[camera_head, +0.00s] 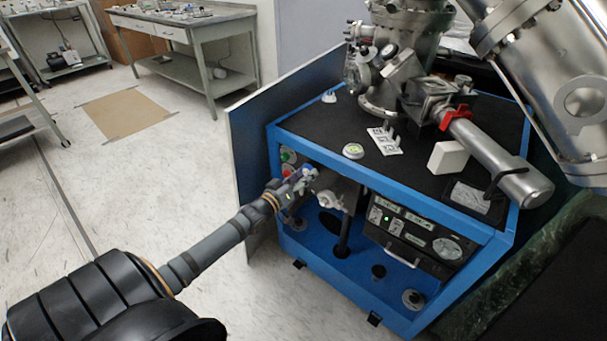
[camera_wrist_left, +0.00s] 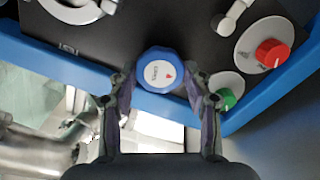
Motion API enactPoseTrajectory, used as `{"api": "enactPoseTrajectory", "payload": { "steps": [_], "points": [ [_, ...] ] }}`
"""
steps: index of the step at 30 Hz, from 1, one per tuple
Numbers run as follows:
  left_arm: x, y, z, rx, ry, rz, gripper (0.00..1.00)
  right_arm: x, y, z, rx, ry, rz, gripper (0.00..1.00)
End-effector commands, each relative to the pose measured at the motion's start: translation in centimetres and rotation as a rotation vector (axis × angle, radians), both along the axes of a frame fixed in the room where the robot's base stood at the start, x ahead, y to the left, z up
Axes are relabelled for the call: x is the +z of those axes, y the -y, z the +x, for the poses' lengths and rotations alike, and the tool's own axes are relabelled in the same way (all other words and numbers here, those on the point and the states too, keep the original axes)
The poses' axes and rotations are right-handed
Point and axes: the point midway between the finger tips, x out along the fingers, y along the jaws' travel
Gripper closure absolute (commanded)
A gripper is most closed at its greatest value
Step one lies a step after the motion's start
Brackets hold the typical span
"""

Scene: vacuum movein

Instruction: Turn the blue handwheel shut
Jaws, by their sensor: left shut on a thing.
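The blue handwheel (camera_wrist_left: 158,70) shows in the left wrist view, a round blue knob with a white face and a small red mark. My left gripper (camera_wrist_left: 158,88) is shut on it, one finger on each side of its rim. In the head view my left gripper (camera_head: 304,176) reaches the left front of the blue cabinet (camera_head: 400,205), and the handwheel is mostly hidden there by the fingers. My right gripper is in neither view.
A red knob (camera_wrist_left: 272,53) and a green knob (camera_wrist_left: 226,99) sit close to the left gripper. A control panel (camera_head: 415,235) is to its right in the head view. Steel vacuum parts (camera_head: 495,155) stand on the cabinet top. Open floor (camera_head: 150,165) lies to the left.

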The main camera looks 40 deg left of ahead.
Motion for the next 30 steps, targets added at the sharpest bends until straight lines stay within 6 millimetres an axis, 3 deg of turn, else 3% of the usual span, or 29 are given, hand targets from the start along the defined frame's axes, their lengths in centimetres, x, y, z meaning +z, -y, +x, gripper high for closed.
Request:
{"api": "enactPoseTrajectory", "payload": {
  "steps": [12, 30],
  "points": [
    [-0.1, 0.0, -0.1, 0.002, 0.022, 0.392, 0.81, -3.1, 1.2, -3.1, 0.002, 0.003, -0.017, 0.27],
    [0.0, 0.0, -0.1, 0.000, 0.066, 0.960, 0.81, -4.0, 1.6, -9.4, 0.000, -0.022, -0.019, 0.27]
  ]
}}
